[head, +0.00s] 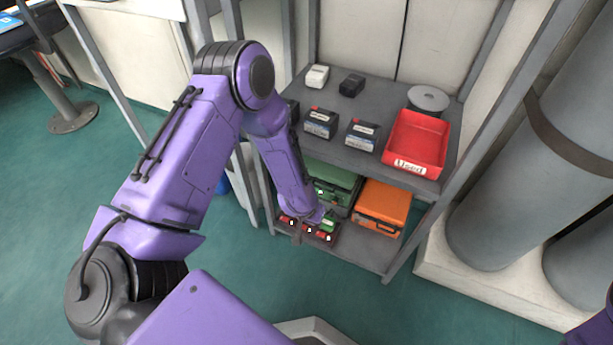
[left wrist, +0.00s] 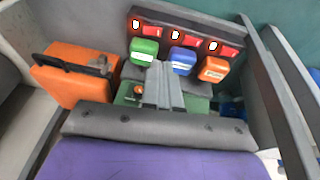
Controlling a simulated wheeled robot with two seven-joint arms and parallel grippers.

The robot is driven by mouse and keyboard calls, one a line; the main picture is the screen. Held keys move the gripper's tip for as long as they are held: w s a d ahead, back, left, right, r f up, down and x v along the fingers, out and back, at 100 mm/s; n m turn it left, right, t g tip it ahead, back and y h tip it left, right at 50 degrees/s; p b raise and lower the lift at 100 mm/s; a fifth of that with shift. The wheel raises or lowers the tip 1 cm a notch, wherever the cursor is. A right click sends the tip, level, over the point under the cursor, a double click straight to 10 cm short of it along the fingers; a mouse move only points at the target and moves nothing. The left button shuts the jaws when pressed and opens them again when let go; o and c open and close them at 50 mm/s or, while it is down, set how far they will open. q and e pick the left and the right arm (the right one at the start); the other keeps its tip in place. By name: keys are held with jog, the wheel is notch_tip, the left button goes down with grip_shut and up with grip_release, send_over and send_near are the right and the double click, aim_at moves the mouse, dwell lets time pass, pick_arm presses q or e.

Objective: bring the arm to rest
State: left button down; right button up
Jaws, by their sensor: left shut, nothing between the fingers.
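My left arm (head: 285,165) reaches down past the front of the shelf unit to its lower level. In the left wrist view my left gripper (left wrist: 157,70) is shut and empty, its fingers between a green block (left wrist: 144,51) and a blue block (left wrist: 182,61). An orange block (left wrist: 215,69) sits to the right of the blue one. The blocks sit along a dark strip (left wrist: 183,22) with red parts and white lights. The strip also shows in the head view (head: 296,232). My arm hides much of this place in the head view. My right gripper is not in view.
An orange case (head: 383,204) and a green case (head: 333,180) stand on the lower shelf. The upper shelf (head: 375,103) carries a red bin marked "Used" (head: 416,140), a grey disc (head: 429,98) and several small boxes. Shelf posts and large grey cylinders (head: 520,180) stand at the right.

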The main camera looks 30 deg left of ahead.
pick_arm(q)
jog(key=v, duration=0.1)
jog(key=p+v, duration=0.1)
jog(key=v, duration=0.3)
jog(key=shift+s+a+r+p, duration=0.1)
jog(key=shift+a+r+p, duration=0.05)
jog(key=shift+a+p, duration=0.2)
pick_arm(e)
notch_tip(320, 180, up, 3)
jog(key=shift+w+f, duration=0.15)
pick_arm(q)
jog(key=s+a+f+n+y, duration=0.2)
jog(key=s, duration=0.8)
jog(key=s+a+f+n+y, duration=0.1)
jog(key=s+a+n+y, duration=0.15)
jog(key=s, duration=0.85)
notch_tip(320, 180, up, 31)
jog(key=p, duration=3.1)
jog(key=shift+s+d+h+p, duration=0.35)
jog(key=shift+s+d, duration=0.1)
jog(key=shift+s, duration=0.05)
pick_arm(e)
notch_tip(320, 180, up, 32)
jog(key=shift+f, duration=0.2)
